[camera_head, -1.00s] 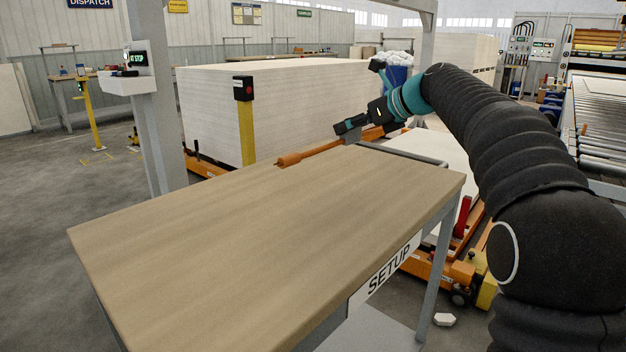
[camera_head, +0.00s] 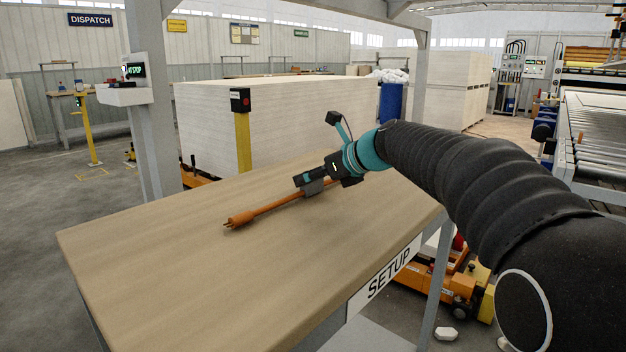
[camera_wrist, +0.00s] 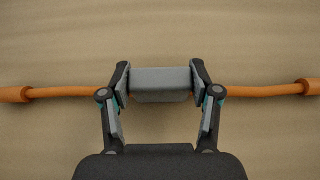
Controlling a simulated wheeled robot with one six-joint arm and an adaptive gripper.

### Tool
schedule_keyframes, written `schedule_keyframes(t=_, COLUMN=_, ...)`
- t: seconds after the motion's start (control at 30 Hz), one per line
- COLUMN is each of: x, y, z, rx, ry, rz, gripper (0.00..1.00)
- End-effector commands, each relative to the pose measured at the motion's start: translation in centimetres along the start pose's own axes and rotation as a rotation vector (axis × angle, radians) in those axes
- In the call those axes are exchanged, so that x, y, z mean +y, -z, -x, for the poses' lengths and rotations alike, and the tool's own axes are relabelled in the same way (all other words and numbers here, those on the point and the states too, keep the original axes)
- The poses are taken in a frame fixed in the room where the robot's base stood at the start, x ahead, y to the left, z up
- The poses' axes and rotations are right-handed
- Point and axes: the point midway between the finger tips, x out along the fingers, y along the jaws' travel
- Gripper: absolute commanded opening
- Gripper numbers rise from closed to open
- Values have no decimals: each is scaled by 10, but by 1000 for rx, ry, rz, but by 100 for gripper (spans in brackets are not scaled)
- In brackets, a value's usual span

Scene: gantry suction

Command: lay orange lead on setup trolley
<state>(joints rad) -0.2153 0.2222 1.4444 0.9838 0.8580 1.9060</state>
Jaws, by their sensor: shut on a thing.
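The orange lead (camera_head: 272,206) is a straight, stiff-looking cable with a pronged plug at its left end. It is over the wooden top of the setup trolley (camera_head: 170,250), very low; I cannot tell if it touches the wood. My gripper (camera_head: 310,185) is shut around its middle. In the wrist view the lead (camera_wrist: 60,91) runs left and right out of my gripper (camera_wrist: 160,85), with a thicker orange end at each side. A grey block between the fingers hides the lead's middle. In the head view my gripper hides the lead's right part.
The rest of the trolley top is bare. A SETUP sign (camera_head: 384,276) hangs on its front edge. A tall pale board stack (camera_head: 300,110) and a yellow post (camera_head: 243,142) stand behind it. A grey gantry column (camera_head: 155,100) rises behind the trolley's left side.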

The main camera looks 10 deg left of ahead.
Motion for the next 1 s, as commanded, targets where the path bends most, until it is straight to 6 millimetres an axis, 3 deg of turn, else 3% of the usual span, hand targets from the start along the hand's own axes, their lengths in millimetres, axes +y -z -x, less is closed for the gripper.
schedule_keyframes(t=0.33, x=0, y=2, z=-1, rx=-2, ry=1, rz=0, gripper=19)
schedule_keyframes(t=0.37, x=0, y=2, z=-1, rx=-1, ry=1, rz=0, gripper=64)
schedule_keyframes(t=0.47, x=0, y=2, z=-1, rx=-1, ry=1, rz=0, gripper=87)
schedule_keyframes(t=0.83, x=0, y=-1, z=0, rx=-1, ry=1, rz=1, gripper=87)
schedule_keyframes(t=1.0, x=-1, y=-2, z=19, rx=-3, ry=4, rz=1, gripper=87)
